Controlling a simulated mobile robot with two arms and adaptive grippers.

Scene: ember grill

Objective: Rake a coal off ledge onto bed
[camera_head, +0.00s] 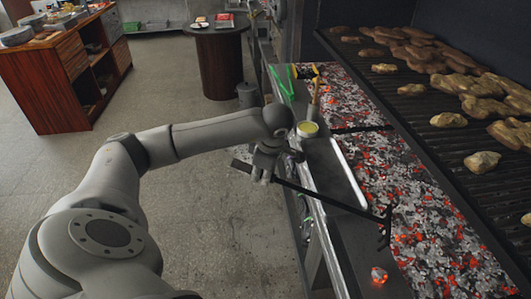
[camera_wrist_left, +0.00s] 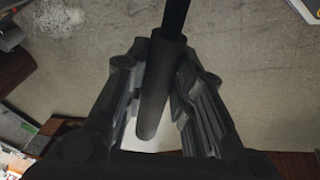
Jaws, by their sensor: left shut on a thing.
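My left gripper (camera_head: 264,165) is shut on the handle of a dark rake (camera_head: 325,197). In the left wrist view the handle (camera_wrist_left: 161,85) runs between its two fingers. The rake's shaft slants right and toward me across the ledge, and its head (camera_head: 386,227) is at the border between the ledge and the coal bed. A glowing coal (camera_head: 379,275) lies on the dark ledge (camera_head: 345,240), nearer to me than the rake head and apart from it. The bed of grey and red coals (camera_head: 440,232) lies right of the ledge. My right gripper is not in view.
A grill grate (camera_head: 460,125) with many pieces of meat stands right of the bed. A pale tray (camera_head: 347,172), a yellow-topped cup (camera_head: 307,129) and a brush (camera_head: 315,95) sit on the ledge. A round table (camera_head: 218,65) and wooden cabinet (camera_head: 75,70) stand farther back.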

